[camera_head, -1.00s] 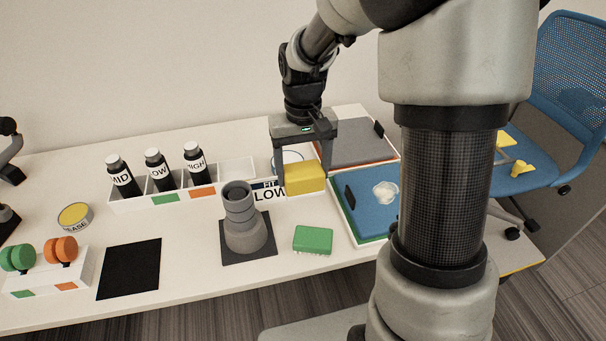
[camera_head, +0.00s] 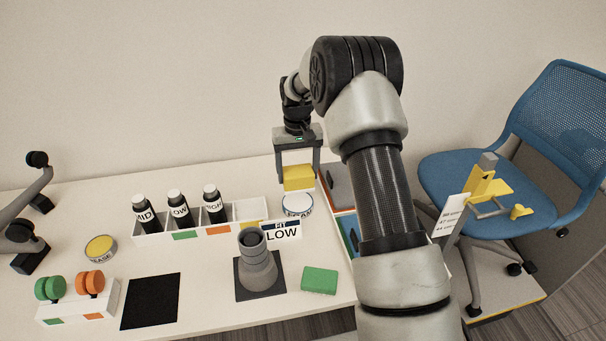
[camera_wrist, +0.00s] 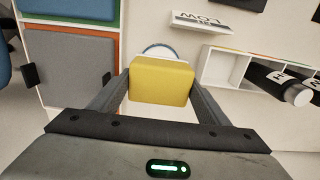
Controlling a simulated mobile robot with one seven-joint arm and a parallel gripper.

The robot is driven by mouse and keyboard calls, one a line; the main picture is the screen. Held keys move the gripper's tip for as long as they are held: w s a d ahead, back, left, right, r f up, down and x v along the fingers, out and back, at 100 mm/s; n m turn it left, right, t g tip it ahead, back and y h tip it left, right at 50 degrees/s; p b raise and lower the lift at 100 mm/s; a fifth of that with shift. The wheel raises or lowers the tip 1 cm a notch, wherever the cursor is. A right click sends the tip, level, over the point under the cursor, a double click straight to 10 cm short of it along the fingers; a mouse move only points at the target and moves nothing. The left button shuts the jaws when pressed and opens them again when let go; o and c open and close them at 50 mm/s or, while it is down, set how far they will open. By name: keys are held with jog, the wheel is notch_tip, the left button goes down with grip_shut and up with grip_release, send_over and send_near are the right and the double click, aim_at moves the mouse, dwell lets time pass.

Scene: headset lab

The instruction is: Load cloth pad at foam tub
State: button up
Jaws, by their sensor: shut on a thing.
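My gripper (camera_head: 298,174) is shut on a yellow block-shaped pad (camera_head: 298,180), held by its two sides. The pad also shows between the fingers in the wrist view (camera_wrist: 161,80). A round white tub with a blue rim (camera_head: 298,203) stands on the table, just below the pad in the head view. Its label is only partly readable. In the wrist view the pad covers most of the tub, and a blue rim arc (camera_wrist: 160,46) shows beyond it. The pad appears to hang above the tub's area; I cannot tell the exact gap.
A LOW sign (camera_head: 281,232), a grey stepped stand (camera_head: 257,270) and a green block (camera_head: 319,280) stand in front. A white rack (camera_head: 247,210) holds several black bottles. A tin with a yellow lid (camera_head: 101,248) stands left. Trays (camera_head: 341,188) lie right of the tub.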

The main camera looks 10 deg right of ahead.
aim_at(297, 185)
jog(key=shift+w+f, duration=0.25)
jog(key=shift+w, duration=0.2)
jog(key=shift+f+b, duration=1.65)
jog(key=shift+f, duration=1.25)
jog(key=shift+f+b, duration=0.4)
jog(key=shift+f, duration=0.2)
jog(key=shift+r+p, duration=2)
jog(key=shift+r, duration=1.5)
